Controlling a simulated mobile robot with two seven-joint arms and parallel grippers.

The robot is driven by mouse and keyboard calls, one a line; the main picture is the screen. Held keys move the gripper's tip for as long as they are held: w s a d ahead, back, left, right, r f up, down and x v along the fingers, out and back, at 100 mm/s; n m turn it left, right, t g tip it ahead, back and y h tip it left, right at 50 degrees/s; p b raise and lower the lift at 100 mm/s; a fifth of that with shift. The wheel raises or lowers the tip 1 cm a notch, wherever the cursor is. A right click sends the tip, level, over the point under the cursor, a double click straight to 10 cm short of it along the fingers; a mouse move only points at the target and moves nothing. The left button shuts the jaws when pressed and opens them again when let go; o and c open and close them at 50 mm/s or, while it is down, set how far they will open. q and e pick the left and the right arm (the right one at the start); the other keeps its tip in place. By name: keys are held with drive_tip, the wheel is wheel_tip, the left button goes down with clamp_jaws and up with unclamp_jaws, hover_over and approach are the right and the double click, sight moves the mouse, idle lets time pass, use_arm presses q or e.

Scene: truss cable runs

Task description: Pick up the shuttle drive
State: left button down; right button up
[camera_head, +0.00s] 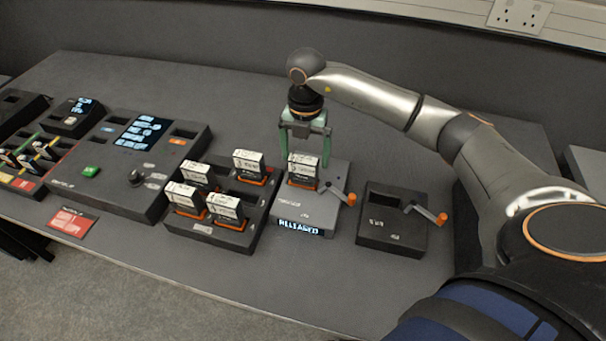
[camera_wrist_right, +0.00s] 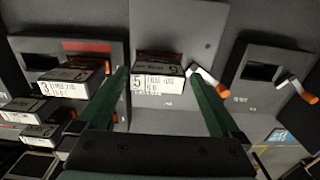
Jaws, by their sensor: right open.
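The shuttle drive is most likely the white-labelled cartridge (camera_head: 302,171) upright in the grey dock (camera_head: 292,210), whose front display reads "RELEASED". In the right wrist view this drive (camera_wrist_right: 158,80) has a label starting with 5 and an orange part at its edge. My right gripper (camera_head: 305,158) points down over the dock with its green fingers apart, one on each side of the drive. In the wrist view the fingers (camera_wrist_right: 157,73) also stand either side of it, with gaps visible. The drive's lower end is hidden in the dock. My left gripper is not in view.
A black rack (camera_head: 210,232) with several similar drives stands left of the dock. The dock has an orange-handled crank (camera_head: 350,199). An empty black dock (camera_head: 391,240) with its own crank stands to the right. A control console (camera_head: 125,190) is farther left.

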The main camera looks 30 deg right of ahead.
sight(303, 169)
drive_tip(key=f, duration=0.4)
drive_tip(key=shift+s+a+p, duration=0.2)
drive_tip(key=shift+a+p, duration=0.1)
drive_tip(key=shift+a, duration=0.05)
drive_tip(key=shift+f, duration=0.35)
